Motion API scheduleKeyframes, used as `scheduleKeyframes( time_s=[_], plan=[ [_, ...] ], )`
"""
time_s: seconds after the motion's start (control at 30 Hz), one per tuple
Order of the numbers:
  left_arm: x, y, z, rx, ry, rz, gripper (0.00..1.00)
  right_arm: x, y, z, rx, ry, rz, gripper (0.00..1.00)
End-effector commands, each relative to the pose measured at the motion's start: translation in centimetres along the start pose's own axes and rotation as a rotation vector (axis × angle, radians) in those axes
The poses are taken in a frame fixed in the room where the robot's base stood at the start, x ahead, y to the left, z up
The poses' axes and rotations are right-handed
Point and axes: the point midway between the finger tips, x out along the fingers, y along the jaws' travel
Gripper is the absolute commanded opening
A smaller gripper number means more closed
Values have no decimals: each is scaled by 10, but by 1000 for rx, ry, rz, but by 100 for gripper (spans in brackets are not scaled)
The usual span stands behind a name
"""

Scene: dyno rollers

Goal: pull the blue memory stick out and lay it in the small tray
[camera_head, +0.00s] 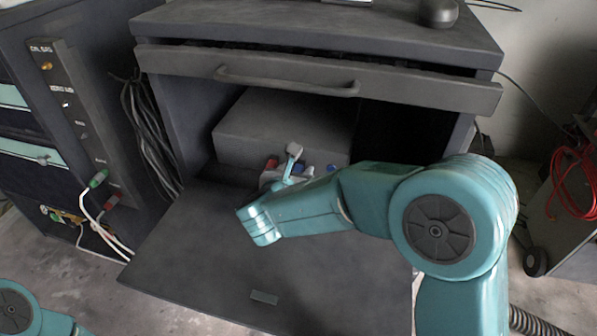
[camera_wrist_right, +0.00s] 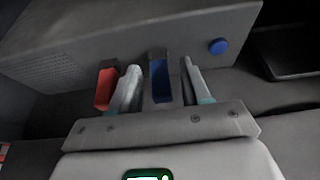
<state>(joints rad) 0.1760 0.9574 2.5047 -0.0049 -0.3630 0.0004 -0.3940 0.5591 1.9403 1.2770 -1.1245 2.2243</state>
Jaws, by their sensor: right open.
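The blue memory stick (camera_wrist_right: 161,82) sticks out of the front of a grey box (camera_wrist_right: 150,35) in the right wrist view. My right gripper (camera_wrist_right: 160,76) is open, with one finger on each side of the stick and a visible gap to each. In the head view my right gripper (camera_head: 290,166) is at the front of the grey box (camera_head: 285,122), and little of the stick shows there. No small tray can be made out with certainty. My left gripper is out of view; only part of my left arm shows at the lower left.
A red stick (camera_wrist_right: 105,89) stands just left of the fingers. A round blue button (camera_wrist_right: 218,46) is to the right on the box. The box sits inside a dark cabinet; its lowered flap (camera_head: 205,245) is mostly bare, with a small grey plate (camera_head: 264,297) near its front edge.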

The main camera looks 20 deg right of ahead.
Motion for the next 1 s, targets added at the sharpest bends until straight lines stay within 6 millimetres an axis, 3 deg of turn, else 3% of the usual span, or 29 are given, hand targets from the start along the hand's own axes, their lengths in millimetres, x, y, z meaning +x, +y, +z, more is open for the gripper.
scheduleKeyframes(
  time_s=[1.0],
  plan=[
    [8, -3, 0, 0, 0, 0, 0, 0, 0, 0, 0, 0, 0, 47]
  ],
)
